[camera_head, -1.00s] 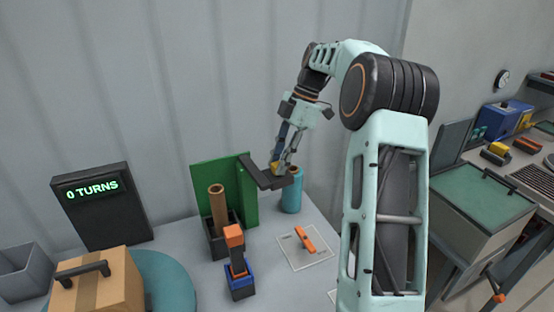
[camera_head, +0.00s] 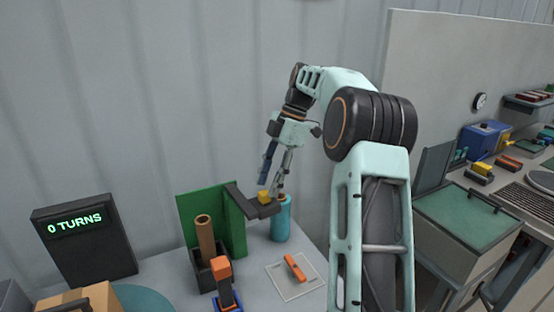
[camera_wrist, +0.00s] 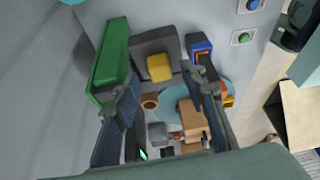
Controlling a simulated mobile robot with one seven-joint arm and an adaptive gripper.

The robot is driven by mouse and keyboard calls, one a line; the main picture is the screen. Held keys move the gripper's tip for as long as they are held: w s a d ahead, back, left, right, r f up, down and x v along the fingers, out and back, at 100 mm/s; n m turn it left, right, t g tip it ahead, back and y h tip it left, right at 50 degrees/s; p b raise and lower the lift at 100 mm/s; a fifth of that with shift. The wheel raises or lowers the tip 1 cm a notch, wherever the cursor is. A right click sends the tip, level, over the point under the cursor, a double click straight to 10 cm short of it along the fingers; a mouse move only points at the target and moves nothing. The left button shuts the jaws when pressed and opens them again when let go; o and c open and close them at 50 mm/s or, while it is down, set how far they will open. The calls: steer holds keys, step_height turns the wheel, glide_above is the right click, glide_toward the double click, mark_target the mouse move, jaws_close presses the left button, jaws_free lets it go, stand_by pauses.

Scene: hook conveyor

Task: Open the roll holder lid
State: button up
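The roll holder has a green back panel (camera_head: 235,236) and a black base (camera_head: 203,272) with an upright brown roll (camera_head: 205,236). Its dark grey lid (camera_head: 240,201) sticks out to the right of the panel and leaves the roll's top uncovered. A yellow knob (camera_head: 264,197) sits on the lid's outer end. My gripper (camera_head: 271,186) is open, with its fingertips just above and beside the knob. In the wrist view the knob (camera_wrist: 160,67) shows between the spread fingers (camera_wrist: 160,82), with the roll's end (camera_wrist: 149,101) below it. I cannot tell whether a finger touches the knob.
A teal cylinder (camera_head: 281,222) stands behind the lid's end. An orange piece (camera_head: 294,268) lies on a marked square on the table. An orange-topped tool (camera_head: 222,270) stands in front of the roll. A counter (camera_head: 76,228) reads 0 TURNS; a cardboard box (camera_head: 75,299) is at front left.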

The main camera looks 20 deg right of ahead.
steer(key=v, duration=0.9)
steer(key=shift+r, duration=0.2)
steer(key=shift+d, duration=0.1)
